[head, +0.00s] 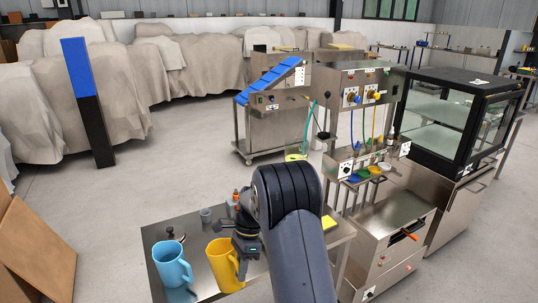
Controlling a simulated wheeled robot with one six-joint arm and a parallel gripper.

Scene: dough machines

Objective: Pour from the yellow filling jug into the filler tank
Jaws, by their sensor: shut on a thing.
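The yellow filling jug (221,264) is at the steel table in the lower middle of the head view, upright. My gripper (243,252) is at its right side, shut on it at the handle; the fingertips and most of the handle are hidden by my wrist. I cannot tell whether the jug's base touches the table. A steel machine (352,82) with blue and yellow knobs stands beyond the table to the right, with small coloured cups or funnels (365,173) at its middle. I cannot tell which part is the filler tank.
A light blue jug (172,264) stands on the table (151,238) left of the yellow one. A small grey cup (206,215) and a yellow block (329,222) are also there. A glass-sided cabinet (464,110) stands right. Open floor lies at left.

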